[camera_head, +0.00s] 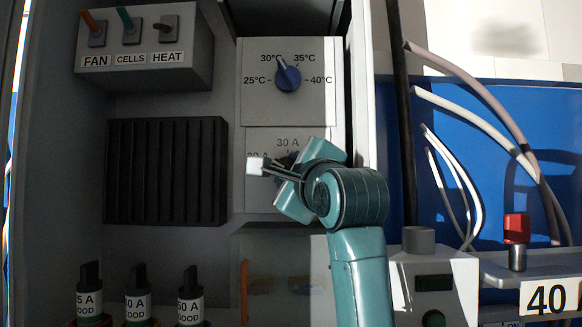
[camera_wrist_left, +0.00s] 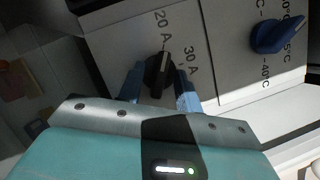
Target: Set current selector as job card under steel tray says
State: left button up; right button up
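The current selector is a black knob (camera_wrist_left: 158,75) on a pale panel, with 20 A and 30 A labels beside it in the left wrist view. Its upper end faces roughly between those two labels; the exact setting is hard to tell. In the head view my gripper mostly hides it, below the 30 A label (camera_head: 288,142). My left gripper (camera_wrist_left: 160,90) is open, with one blue fingertip on each side of the knob and small gaps showing. It also shows in the head view (camera_head: 272,168). My right gripper, the job card and the steel tray are not recognizable in view.
A blue temperature knob (camera_head: 287,78) sits directly above the selector. FAN, CELLS and HEAT switches (camera_head: 131,28) are upper left, above a black finned block (camera_head: 166,171). Several labelled fuses (camera_head: 138,295) stand below. Hoses (camera_head: 480,120) hang at the right, near a red-capped post (camera_head: 516,230).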

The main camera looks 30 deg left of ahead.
pick_arm(q)
jog(key=shift+c, duration=0.2)
pick_arm(e)
jog(key=shift+w, duration=0.1)
pick_arm(q)
grip_shut()
